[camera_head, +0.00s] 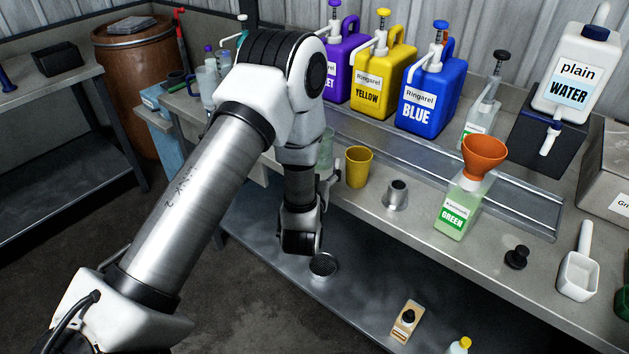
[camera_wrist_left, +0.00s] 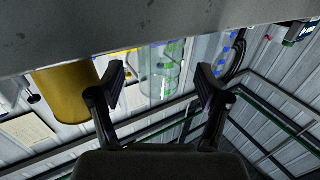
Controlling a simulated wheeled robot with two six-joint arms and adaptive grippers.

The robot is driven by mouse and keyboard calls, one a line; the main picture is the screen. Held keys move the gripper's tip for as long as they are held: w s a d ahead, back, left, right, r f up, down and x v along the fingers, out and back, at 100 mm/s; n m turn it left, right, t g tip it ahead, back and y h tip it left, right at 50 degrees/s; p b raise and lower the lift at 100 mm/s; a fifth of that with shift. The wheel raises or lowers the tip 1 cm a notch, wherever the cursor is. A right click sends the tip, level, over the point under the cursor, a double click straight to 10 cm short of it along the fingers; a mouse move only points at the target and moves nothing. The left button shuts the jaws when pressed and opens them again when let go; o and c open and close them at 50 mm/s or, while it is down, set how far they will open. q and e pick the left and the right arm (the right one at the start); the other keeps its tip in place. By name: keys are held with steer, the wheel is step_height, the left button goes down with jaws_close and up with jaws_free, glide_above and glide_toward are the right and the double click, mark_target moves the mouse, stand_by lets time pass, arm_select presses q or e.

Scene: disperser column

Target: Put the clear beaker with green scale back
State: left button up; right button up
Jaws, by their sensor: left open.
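The clear beaker (camera_head: 326,148) stands on the bench top near the front edge, left of the yellow cup and partly hidden behind my left arm. In the left wrist view, which is upside down, the beaker (camera_wrist_left: 162,72) appears between my open fingers, with greenish and blue marks on it. It looks upright, with gaps to both fingers. I cannot tell how deep it sits between them. My left gripper (camera_head: 331,176) is at the bench's front edge; its fingers also show in the left wrist view (camera_wrist_left: 163,88), apart and empty. My right gripper is not in view.
A yellow cup (camera_head: 358,167) stands close beside the beaker. A metal cup (camera_head: 396,195) and a green-labelled bottle with an orange funnel (camera_head: 485,152) stand further right. Coloured jugs, including the blue one (camera_head: 434,88), line the back. A lower shelf (camera_head: 360,290) lies below.

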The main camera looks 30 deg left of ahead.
arm_select(q)
steer(key=b+v, duration=0.1)
steer(key=v, duration=0.6)
steer(key=s+d+f+m+g+h, duration=0.1)
steer(key=s+d+f+g+h, duration=0.25)
steer(key=f, duration=0.65)
steer(key=s+d+f+m+g+h, duration=0.1)
steer(key=s+f+m+g+h, duration=0.1)
steer(key=s+f+g, duration=0.65)
steer(key=s+d+f+m+g+h, duration=0.1)
steer(key=s+d+f+g, duration=0.1)
steer(key=s+f, duration=0.2)
steer(key=s+d+f+g+h, duration=0.1)
steer(key=s+f, duration=0.4)
steer(key=s, duration=0.6)
steer(key=shift+d+f+m+g, duration=0.2)
steer(key=shift+d+m+g, duration=0.25)
steer(key=shift+g, duration=0.25)
